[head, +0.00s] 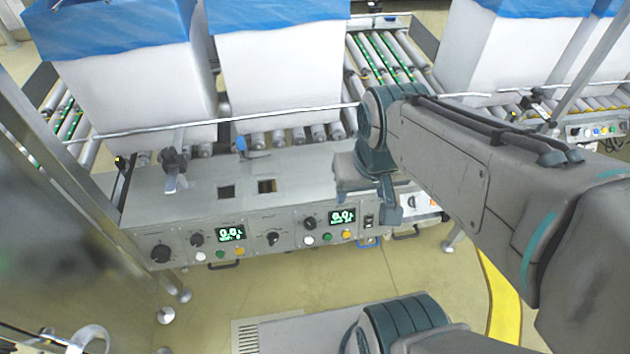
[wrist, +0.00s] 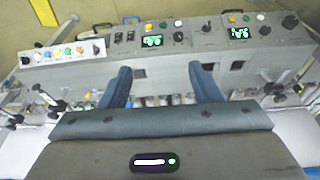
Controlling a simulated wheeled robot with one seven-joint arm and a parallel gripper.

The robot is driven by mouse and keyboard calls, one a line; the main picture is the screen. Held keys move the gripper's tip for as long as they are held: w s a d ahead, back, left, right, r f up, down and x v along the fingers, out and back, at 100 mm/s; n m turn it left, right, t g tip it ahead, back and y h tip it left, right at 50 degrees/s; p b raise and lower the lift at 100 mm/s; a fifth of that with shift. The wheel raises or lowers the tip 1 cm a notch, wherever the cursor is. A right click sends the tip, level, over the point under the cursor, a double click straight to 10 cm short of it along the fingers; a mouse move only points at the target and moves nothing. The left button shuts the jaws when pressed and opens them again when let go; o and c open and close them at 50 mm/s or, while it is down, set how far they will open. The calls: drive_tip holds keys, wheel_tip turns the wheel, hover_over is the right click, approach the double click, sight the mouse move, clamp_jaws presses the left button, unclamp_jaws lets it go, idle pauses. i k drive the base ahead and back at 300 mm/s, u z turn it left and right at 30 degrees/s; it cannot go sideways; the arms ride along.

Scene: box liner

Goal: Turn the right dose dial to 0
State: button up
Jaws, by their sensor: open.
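The right dose dial is a black round knob (head: 309,223) on the grey panel front, just left of the right green-lit display (head: 342,217). The display seems to start with 0, but its last digit is unclear. In the wrist view, where the panel appears upside down, this dial (wrist: 178,37) sits right of its display (wrist: 152,41). My gripper (wrist: 160,82) is open, with its two blue fingers apart and nothing between them. In the head view it (head: 390,205) hangs over the right end of the panel box, right of the dial and apart from it.
The left display (head: 230,233) has its own black knob (head: 197,240). A selector (head: 273,239) sits between the sets. Coloured buttons (head: 328,238) lie below the right dial. Lined boxes (head: 280,75) stand on rollers behind. Open floor (head: 300,275) lies before the panel.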

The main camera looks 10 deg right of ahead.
sight(310, 223)
drive_tip(key=u, duration=2.25)
drive_tip(key=k, duration=1.15)
drive_tip(key=z, duration=1.65)
drive_tip(key=i, duration=0.5)
drive_tip(key=u, duration=0.1)
